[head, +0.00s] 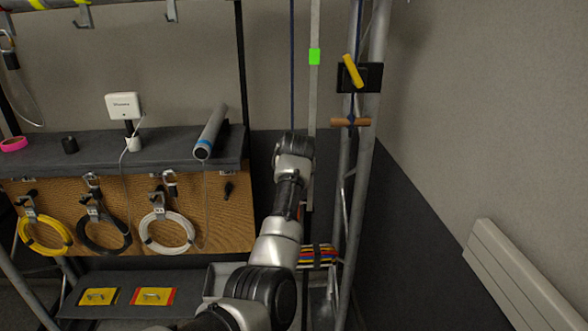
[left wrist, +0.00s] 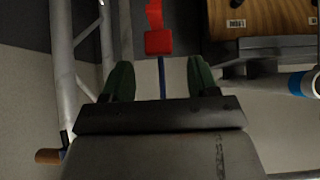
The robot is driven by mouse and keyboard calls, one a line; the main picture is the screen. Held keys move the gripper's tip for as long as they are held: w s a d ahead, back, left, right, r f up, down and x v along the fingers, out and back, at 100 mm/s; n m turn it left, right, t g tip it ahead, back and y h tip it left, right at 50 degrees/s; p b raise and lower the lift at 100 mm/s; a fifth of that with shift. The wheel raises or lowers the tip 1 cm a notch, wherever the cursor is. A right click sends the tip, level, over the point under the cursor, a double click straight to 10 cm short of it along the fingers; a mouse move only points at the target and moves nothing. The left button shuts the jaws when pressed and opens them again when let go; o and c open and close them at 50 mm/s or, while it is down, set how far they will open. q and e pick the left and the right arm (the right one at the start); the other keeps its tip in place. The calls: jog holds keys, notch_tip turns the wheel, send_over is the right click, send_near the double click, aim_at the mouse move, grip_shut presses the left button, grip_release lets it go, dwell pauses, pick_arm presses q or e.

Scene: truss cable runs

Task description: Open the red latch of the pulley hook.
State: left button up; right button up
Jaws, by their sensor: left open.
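The red latch (left wrist: 158,42) of the pulley hook shows in the left wrist view, a red block with a narrower red piece above it. A dark blue rope (left wrist: 162,78) runs from it toward my gripper. My left gripper (left wrist: 159,64) is open, with one dark green finger on each side of the rope line. The latch lies just beyond the fingertips, between them in the picture, and I see no contact. In the head view my left arm covers most of the hook; only a small orange-red bit (head: 300,212) shows beside it. My right gripper is in neither view.
Truss tubes (head: 362,170) stand close to the right of my arm, with a wooden handle (head: 350,122) and a yellow lever (head: 353,71). A grey shelf (head: 180,148) with a tube (head: 211,132) is to the left. Cable coils (head: 166,232) hang below it.

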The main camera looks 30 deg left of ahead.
pick_arm(q)
jog(key=b+v, duration=0.1)
jog(key=v, duration=0.3)
jog(key=shift+s+r, duration=0.1)
jog(key=shift+r, duration=0.05)
dwell(0.4)
